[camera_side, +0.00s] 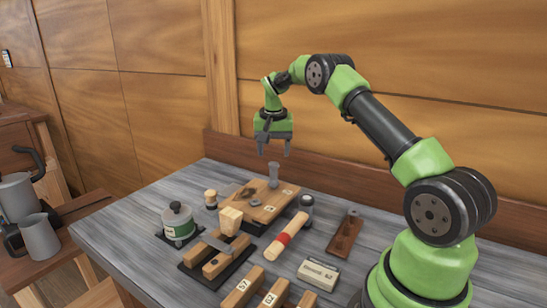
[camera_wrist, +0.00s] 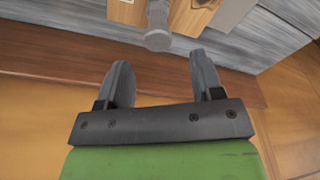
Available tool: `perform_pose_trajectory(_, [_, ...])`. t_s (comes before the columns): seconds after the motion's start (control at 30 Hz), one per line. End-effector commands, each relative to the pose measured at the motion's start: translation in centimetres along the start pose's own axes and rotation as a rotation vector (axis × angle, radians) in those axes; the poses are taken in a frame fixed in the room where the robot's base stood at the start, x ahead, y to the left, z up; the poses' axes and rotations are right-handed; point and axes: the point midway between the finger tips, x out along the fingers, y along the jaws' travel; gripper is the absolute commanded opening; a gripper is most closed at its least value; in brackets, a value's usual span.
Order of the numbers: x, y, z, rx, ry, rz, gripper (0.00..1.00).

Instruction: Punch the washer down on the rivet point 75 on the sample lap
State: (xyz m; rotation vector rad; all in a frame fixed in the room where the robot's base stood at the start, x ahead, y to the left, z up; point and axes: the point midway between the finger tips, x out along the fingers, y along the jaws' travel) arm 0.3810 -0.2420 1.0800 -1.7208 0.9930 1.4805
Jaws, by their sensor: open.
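The sample lap (camera_side: 262,205), a brown wooden board with small pale labels, lies near the back of the bench. A grey, flat-headed metal tool (camera_side: 273,175), seemingly the punch, stands upright on it. My gripper (camera_side: 274,150) is open and empty, pointing down just above this tool and apart from it. In the wrist view my open fingers (camera_wrist: 160,62) point toward the tool's round head (camera_wrist: 158,41), which is beyond the fingertips and roughly centred between them. The washer and rivet point cannot be made out, and the tool's foot is hard to see.
A pale wooden block (camera_side: 230,221) stands at the lap's front. The back wall is close behind my gripper.

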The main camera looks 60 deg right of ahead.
Motion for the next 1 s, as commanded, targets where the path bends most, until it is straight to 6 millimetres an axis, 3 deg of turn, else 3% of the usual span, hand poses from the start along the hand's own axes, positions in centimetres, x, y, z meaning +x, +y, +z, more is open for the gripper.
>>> perform_pose_trajectory(0.37, [-0.1, 0.0, 0.0, 0.000, -0.001, 0.000, 0.61])
perform_pose_trajectory(0.43, [-0.1, 0.0, 0.0, 0.000, 0.000, 0.000, 0.45])
perform_pose_trajectory(0.47, [-0.2, 0.0, 0.0, 0.000, 0.000, 0.000, 0.44])
perform_pose_trajectory(0.83, [-5.3, 0.0, -0.8, 0.003, 0.003, -0.003, 0.44])
perform_pose_trajectory(1.0, [-5.4, 0.6, 0.3, 0.056, -0.021, 0.003, 0.44])
